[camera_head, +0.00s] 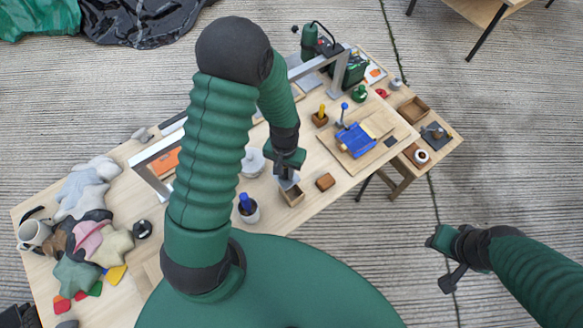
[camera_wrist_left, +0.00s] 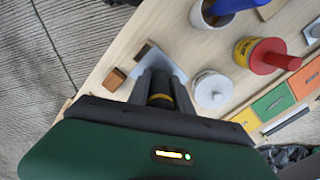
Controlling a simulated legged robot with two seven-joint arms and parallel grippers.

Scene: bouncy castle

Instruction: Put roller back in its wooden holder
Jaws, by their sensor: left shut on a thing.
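My left gripper (camera_head: 288,176) points down over the table and is shut on what appears to be the roller. In the left wrist view, a dark handle with a yellow band (camera_wrist_left: 160,92) shows between the fingers, and a pale grey part lies beyond it. I cannot tell whether the roller touches the holder. My right gripper (camera_head: 450,262) hangs off the table over the floor, with its finger opening unclear.
A brown block (camera_head: 325,182) sits right of the holder. A white lidded pot (camera_head: 253,163) and a mug with a blue tool (camera_head: 248,209) stand to its left. Cloths (camera_head: 80,220) fill the left end.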

